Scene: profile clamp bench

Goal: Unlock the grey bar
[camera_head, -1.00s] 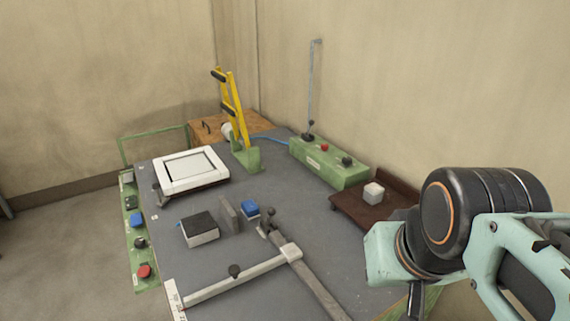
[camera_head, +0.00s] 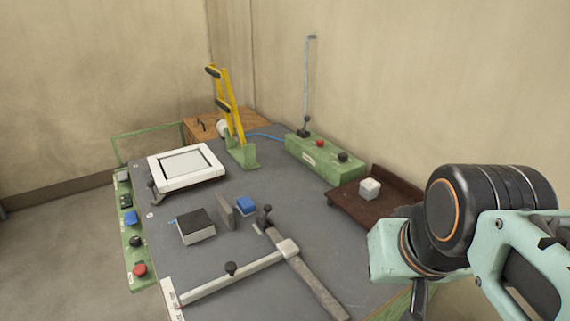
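A grey bar (camera_head: 316,285) lies on the bench at the front right, running from a small dark lever knob (camera_head: 266,210) down toward the front edge. Which part locks the bar I cannot tell. My arm is at the right, beyond the bench's right side. Only a dark part of my gripper (camera_head: 415,298) shows below the wrist at the lower edge; its fingertips are out of sight.
A black-topped block (camera_head: 197,227), an upright grey plate (camera_head: 225,211) and a blue block (camera_head: 246,205) stand behind the bars.

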